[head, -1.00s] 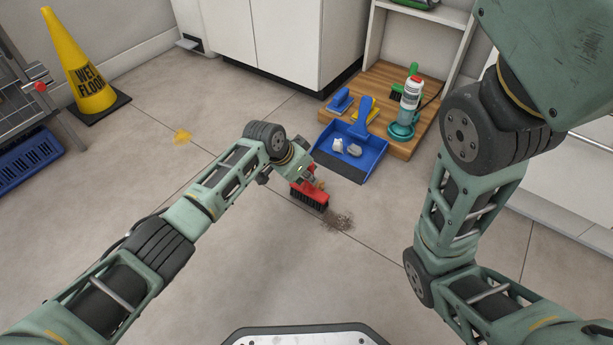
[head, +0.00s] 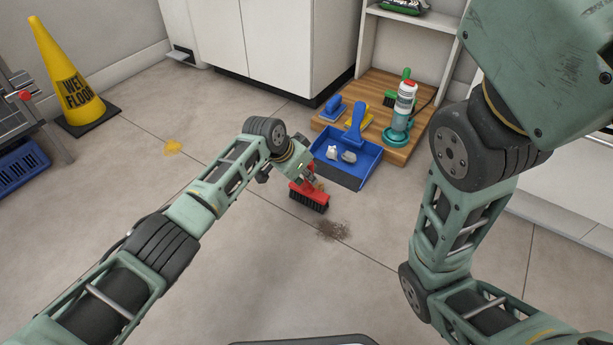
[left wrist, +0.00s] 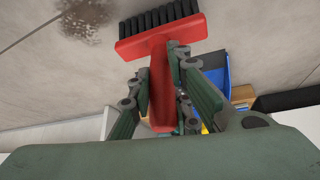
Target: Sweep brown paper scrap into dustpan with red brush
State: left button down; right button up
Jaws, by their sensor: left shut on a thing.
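My left gripper (head: 308,177) is shut on the handle of the red brush (head: 309,192). The brush has black bristles, which are at or just above the floor; I cannot tell which. The brush also fills the upper part of the left wrist view (left wrist: 160,40). A small brownish bit (head: 320,186), perhaps the brown paper scrap, shows just behind the brush, mostly hidden. The blue dustpan (head: 368,171) lies up and right of the brush, apart from it. Two crumpled whitish pieces (head: 348,156) lie in it. My right gripper is out of view.
A dark dirt patch (head: 332,229) lies just below the brush. A wooden board (head: 403,155) holds a bottle (head: 404,98) and brushes behind the dustpan. A wet-floor cone (head: 72,85) stands far left.

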pick_arm(q)
jog(key=shift+w+d+f+b, duration=0.1)
jog(key=shift+w+d+b, duration=0.55)
jog(key=shift+w+b, duration=0.3)
jog(key=shift+w+d+b, duration=0.2)
jog(key=shift+d+b, duration=0.05)
jog(key=shift+b, duration=0.05)
